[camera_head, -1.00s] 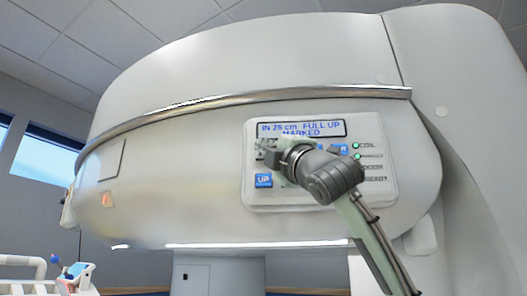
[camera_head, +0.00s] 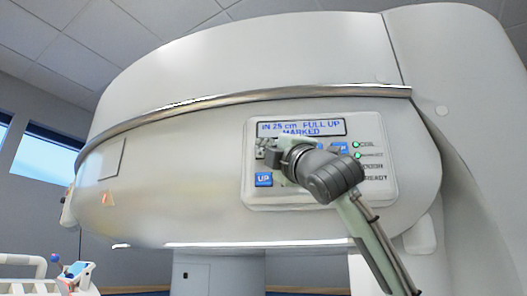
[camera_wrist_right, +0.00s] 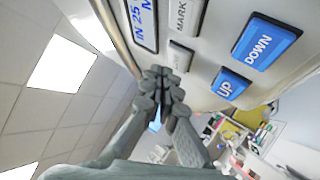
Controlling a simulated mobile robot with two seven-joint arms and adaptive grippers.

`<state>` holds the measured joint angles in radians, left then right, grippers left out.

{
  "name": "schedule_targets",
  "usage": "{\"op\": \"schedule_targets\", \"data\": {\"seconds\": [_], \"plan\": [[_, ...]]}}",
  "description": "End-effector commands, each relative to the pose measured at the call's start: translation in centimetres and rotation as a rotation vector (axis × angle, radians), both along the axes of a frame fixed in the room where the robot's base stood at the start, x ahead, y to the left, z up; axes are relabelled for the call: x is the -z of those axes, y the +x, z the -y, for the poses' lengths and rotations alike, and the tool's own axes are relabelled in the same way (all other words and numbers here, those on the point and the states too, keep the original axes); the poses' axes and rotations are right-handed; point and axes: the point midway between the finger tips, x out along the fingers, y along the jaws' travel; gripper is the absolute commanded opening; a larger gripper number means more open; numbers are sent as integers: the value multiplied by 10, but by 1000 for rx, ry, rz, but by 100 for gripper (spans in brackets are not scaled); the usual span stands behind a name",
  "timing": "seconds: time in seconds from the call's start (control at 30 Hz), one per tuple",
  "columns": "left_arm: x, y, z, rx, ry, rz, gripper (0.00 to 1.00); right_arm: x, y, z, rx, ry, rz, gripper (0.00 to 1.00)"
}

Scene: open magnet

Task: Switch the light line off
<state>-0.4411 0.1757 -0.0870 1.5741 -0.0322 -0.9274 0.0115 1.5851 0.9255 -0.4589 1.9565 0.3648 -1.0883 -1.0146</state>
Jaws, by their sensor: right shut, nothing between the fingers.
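The control panel (camera_head: 252,192) is on the front of the large white magnet (camera_head: 200,130). Its display (camera_head: 301,128) reads "IN 25 cm FULL UP MARKED". My right gripper (camera_head: 266,148) is shut and empty, at the panel's left side below the display. In the wrist view, my shut fingertips (camera_wrist_right: 163,80) are right by a grey button (camera_wrist_right: 181,56), whose label I cannot read; I cannot tell whether they touch it. The MARK button (camera_wrist_right: 186,14) and the blue UP (camera_wrist_right: 230,84) and DOWN (camera_wrist_right: 265,43) buttons also show there. My gripper and wrist hide part of the panel. My left gripper is out of view.
Green indicator lamps (camera_head: 357,144) show on the panel's right side. A metal rail (camera_head: 240,97) runs along the magnet above the panel. A bed end (camera_head: 70,278) is at the lower left. The space left of the panel is clear.

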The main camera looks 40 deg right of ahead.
Motion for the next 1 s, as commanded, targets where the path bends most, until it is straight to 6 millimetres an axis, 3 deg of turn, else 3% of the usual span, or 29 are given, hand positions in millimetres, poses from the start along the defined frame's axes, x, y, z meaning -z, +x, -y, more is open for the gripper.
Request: {"op": "schedule_targets", "data": {"seconds": [1.0], "plan": [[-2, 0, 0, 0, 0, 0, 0, 0, 6, 6, 0, 0, 0, 0]]}}
